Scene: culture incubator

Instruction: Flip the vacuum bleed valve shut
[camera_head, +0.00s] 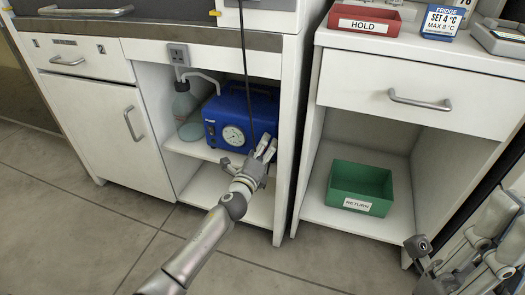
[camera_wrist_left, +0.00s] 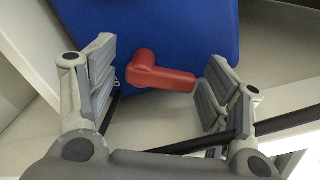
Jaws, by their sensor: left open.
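The blue vacuum pump (camera_head: 236,116) with a round dial gauge (camera_head: 234,136) stands on the upper shelf of the open bay in the left cabinet. In the left wrist view, the red bleed valve lever (camera_wrist_left: 160,76) sticks out sideways from the blue pump body (camera_wrist_left: 190,35). My left gripper (camera_head: 266,149) is at the pump's right front corner and hides the valve in the head view. In the left wrist view, my left gripper (camera_wrist_left: 160,82) is open, with the red lever between its fingers. My right gripper (camera_head: 482,262) is at the lower right edge, partly cut off.
A glass flask (camera_head: 184,104) with tubing stands left of the pump. A dark cable (camera_head: 245,50) hangs down in front of it. The cabinet's right side wall (camera_head: 289,130) is close to my left gripper. A green RETURN bin (camera_head: 358,188) sits in the right cabinet; a red HOLD tray (camera_head: 364,20) is on top.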

